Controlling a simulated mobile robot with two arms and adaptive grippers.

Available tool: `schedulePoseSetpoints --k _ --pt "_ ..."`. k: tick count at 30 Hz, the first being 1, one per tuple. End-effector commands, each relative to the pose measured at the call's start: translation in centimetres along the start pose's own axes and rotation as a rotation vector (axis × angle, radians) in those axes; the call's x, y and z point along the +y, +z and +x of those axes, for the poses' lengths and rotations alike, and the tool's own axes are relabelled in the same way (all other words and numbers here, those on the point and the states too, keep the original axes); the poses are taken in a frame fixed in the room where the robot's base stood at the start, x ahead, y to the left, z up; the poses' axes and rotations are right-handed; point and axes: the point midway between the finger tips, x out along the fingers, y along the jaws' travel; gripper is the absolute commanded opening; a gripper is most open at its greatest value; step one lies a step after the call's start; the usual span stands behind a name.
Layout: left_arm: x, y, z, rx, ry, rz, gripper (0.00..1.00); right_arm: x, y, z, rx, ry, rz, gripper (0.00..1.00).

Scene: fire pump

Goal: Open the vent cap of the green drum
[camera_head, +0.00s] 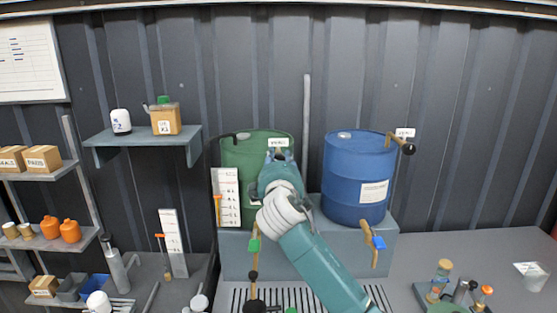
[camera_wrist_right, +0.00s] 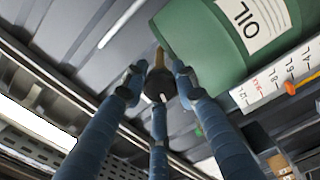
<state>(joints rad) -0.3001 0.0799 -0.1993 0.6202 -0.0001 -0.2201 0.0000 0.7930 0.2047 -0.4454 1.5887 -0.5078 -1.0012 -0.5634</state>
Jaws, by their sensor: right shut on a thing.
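The green drum (camera_head: 248,150) stands on a grey-blue stand at the back, left of the blue drum. In the head view my right arm reaches up in front of it, and my right gripper (camera_head: 278,160) is at its upper right, just below a small white tag (camera_head: 278,142). The gripper hides the vent cap there. In the wrist view the green drum (camera_wrist_right: 205,40) shows an OIL label. A brass neck (camera_wrist_right: 159,57) ends in a dark vent cap (camera_wrist_right: 158,80), and my right gripper's fingers are shut around this cap. My left gripper is not in view.
The blue drum (camera_head: 355,180) stands close to my arm's right, with a black-ended vent (camera_head: 408,148) and a brass tap with a blue handle (camera_head: 378,243). A level gauge board (camera_head: 229,198) is left of the green drum. A wall shelf (camera_head: 145,138) hangs farther left.

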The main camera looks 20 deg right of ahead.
Motion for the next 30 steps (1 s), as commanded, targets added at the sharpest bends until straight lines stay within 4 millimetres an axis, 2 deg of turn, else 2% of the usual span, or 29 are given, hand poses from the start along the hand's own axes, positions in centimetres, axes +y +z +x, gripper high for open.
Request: schedulePoseSetpoints --k 18,30 --pt "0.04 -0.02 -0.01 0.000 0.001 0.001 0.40 -0.29 0.11 0.02 -0.001 -0.006 -0.581 0.02" --pt "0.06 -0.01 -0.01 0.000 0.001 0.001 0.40 -0.33 0.08 0.01 0.000 -0.007 -0.838 0.02"
